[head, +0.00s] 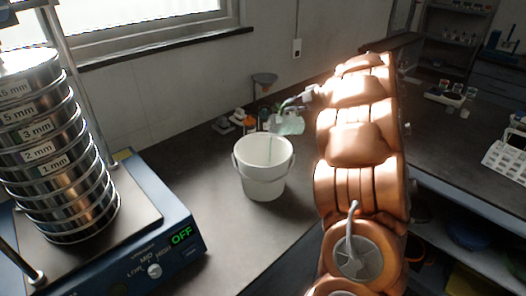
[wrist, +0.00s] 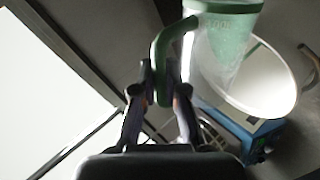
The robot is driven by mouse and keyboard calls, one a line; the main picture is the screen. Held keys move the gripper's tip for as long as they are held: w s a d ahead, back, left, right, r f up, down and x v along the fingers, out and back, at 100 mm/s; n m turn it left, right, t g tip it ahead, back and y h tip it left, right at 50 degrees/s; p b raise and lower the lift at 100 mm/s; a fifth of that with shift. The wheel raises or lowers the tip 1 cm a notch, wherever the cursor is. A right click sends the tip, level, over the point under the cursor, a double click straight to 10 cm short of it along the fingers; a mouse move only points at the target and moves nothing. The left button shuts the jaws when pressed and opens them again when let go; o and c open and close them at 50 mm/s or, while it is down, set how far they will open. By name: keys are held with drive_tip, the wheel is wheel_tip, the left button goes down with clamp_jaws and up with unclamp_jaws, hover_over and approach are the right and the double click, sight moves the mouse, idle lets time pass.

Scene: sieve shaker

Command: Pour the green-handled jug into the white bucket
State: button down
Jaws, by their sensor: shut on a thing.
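My gripper (wrist: 163,80) is shut on the green handle (wrist: 160,60) of a clear jug (wrist: 222,50). In the head view the jug (head: 288,124) is raised and tilted at the white bucket's upper right, with pale green contents. My gripper (head: 308,98) shows small there, partly behind my copper-coloured arm. The white bucket (head: 262,178) stands upright on the dark bench. A thin pale green streak shows inside the bucket's mouth, below the jug's left side. In the wrist view the jug overlaps the bucket (wrist: 275,85); whether they touch cannot be told.
A sieve stack (head: 60,150) stands on a blue shaker (head: 150,262) at left, its display reading OFF. A white rack (head: 508,155) lies at far right. The bench front of the bucket is clear.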

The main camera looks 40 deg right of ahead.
sight(284, 106)
drive_tip(key=shift+a+r+n+h+b, duration=0.25)
drive_tip(key=shift+a+n+h+b, duration=0.05)
drive_tip(key=shift+a+b, duration=0.55)
drive_tip(key=shift+a+r+h+b, duration=0.3)
drive_tip(key=shift+a+b, duration=0.1)
drive_tip(key=shift+a, duration=0.35)
drive_tip(key=shift+a+f+n, duration=0.1)
drive_tip(key=shift+a+n, duration=0.05)
drive_tip(key=shift+n, duration=0.15)
drive_tip(key=shift+a+f+h+b, duration=0.15)
drive_tip(key=shift+a+h+b, duration=0.2)
drive_tip(key=shift+b, duration=0.45)
